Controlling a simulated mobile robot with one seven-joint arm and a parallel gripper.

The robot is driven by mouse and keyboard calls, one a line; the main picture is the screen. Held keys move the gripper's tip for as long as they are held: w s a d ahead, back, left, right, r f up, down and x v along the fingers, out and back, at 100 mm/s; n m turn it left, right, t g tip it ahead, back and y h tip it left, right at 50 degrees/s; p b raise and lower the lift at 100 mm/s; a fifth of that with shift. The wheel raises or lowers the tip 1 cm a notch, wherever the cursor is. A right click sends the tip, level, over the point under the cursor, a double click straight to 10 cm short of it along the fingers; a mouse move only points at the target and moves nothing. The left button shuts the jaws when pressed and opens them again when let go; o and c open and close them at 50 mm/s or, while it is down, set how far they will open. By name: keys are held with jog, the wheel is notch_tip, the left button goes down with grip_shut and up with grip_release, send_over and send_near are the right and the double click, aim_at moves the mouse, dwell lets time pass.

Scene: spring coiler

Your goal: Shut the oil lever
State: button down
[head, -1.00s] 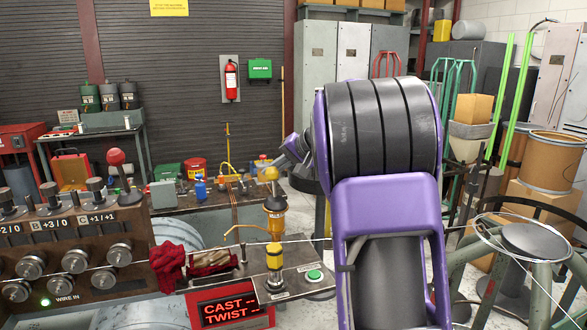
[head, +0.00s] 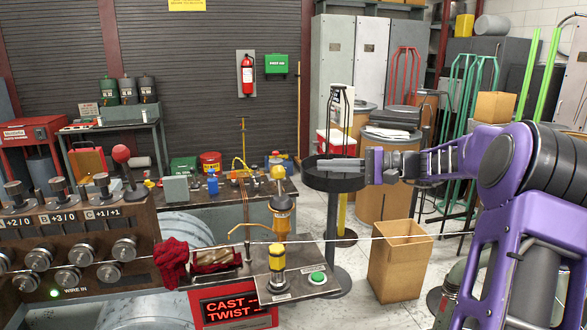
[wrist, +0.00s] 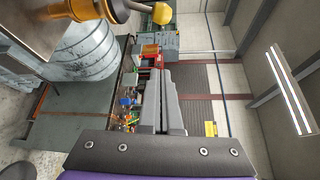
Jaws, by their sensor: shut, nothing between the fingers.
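My gripper (head: 325,162) is shut and empty, pointing left. It appears right of the knob and apart from it in the head view. Its fingertips (wrist: 152,75) lie together in the wrist view.
A green button (head: 318,278), red rag (head: 172,262) and red display (head: 235,307) are close by. A round dark stand (head: 333,181) shows near my gripper. A cardboard box (head: 399,262) stands on the floor.

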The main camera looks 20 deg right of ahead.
aim_at(279, 178)
jog(key=w+a, duration=0.1)
jog(key=a, duration=0.8)
jog(key=shift+a+f, duration=0.15)
jog(key=shift+a, duration=0.1)
jog(key=shift+d, duration=0.15)
dwell(0.6)
